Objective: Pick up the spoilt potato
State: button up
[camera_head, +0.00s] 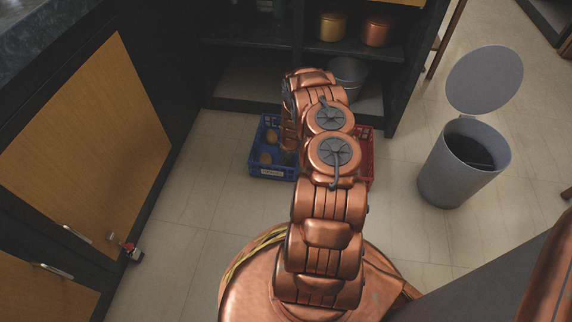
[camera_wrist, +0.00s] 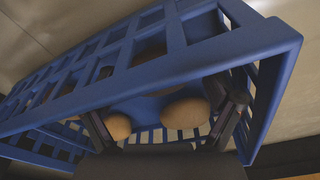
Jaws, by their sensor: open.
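The blue crate (camera_head: 268,173) stands on the floor below my arm, with brown potatoes (camera_head: 270,136) inside. In the wrist view the blue crate (camera_wrist: 190,65) fills much of the picture. One potato (camera_wrist: 184,108) lies near the middle, and another potato (camera_wrist: 118,126) lies to its left, near one finger. More brown shapes show behind the bars. I cannot tell which potato is spoilt. My gripper (camera_wrist: 165,118) is open at the crate, its dark fingers spread on either side of the potatoes, with nothing visibly held. In the head view my arm hides the gripper.
A red crate (camera_head: 367,158) sits right of the blue one, partly hidden by my arm. A grey bin (camera_head: 455,178) with its lid raised stands at the right. Shelves with pots (camera_head: 332,27) are behind, and wooden cabinets (camera_head: 90,130) line the left. Floor between is clear.

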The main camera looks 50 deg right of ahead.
jog(key=shift+c, duration=0.3)
jog(key=c, duration=0.9)
jog(key=shift+r, duration=0.15)
